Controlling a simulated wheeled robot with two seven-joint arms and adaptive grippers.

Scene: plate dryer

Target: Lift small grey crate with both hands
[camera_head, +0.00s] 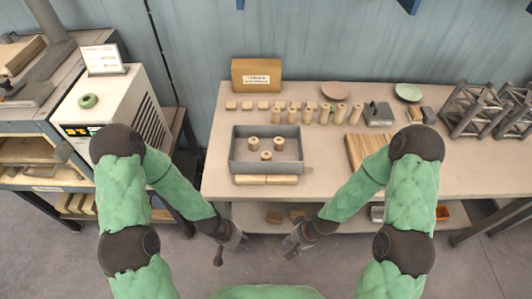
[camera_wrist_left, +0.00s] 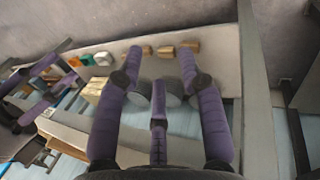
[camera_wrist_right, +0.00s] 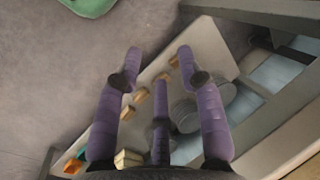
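The small grey crate (camera_head: 240,165) sits on the workbench in the head view, resting near its front edge. It holds 3 wooden cylinders (camera_head: 266,155). My left gripper (camera_head: 233,253) hangs in front of the bench, below and nearer than the crate. My right gripper (camera_head: 289,248) hangs to its right, also in front of the bench. In the left wrist view the left fingers (camera_wrist_left: 160,75) are spread with nothing between them. In the right wrist view the right fingers (camera_wrist_right: 160,75) are also spread and empty. Neither gripper touches the crate.
A wooden board (camera_head: 362,150) lies to the right. A lower shelf (camera_head: 262,226) is under the workbench (camera_head: 460,172).

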